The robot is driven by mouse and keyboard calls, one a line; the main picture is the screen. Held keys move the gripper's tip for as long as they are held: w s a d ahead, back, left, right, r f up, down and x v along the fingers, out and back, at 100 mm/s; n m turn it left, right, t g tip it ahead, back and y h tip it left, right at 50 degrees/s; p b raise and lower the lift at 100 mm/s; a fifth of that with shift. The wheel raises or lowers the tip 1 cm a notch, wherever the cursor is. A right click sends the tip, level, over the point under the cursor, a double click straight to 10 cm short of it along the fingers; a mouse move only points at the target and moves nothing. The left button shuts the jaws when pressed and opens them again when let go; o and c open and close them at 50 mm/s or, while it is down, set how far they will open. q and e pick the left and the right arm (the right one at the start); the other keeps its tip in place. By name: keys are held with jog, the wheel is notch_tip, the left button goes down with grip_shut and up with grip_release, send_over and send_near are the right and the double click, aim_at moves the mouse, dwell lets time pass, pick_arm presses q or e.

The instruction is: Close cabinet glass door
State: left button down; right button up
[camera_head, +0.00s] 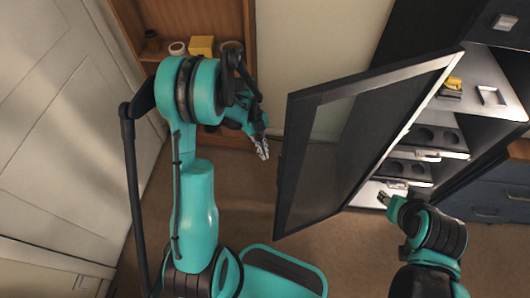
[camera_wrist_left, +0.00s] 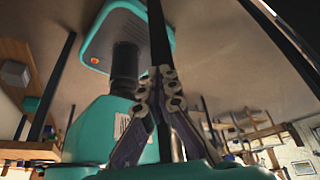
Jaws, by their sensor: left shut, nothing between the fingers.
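The cabinet's glass door (camera_head: 345,140) has a dark frame and stands wide open, swung out toward the middle of the head view. The dark cabinet (camera_head: 492,75) behind it shows its lit shelves. My left gripper (camera_head: 263,150) is shut and empty, left of the door and apart from it. Its fingertips also show together in the left wrist view (camera_wrist_left: 160,90). My right gripper (camera_head: 388,196) is by the lower shelf, near the door's right edge. It is small and partly hidden, so I cannot tell its jaws or whether it touches the door.
Inside the cabinet are a yellow item (camera_head: 453,84) and a small square frame (camera_head: 491,95). A wooden shelf (camera_head: 212,20) with a yellow box (camera_head: 202,46) and jars stands at the back left. Dark drawers (camera_head: 493,200) stand at the right. Brown floor (camera_head: 330,245) is clear below the door.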

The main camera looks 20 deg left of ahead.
pick_arm(q)
jog(key=s+d+f+b, duration=0.3)
jog(key=d+f, duration=0.2)
jog(key=shift+s+d+f, duration=0.25)
jog(key=shift+s+d, duration=0.1)
jog(key=shift+s, duration=0.05)
jog(key=shift+d, duration=0.1)
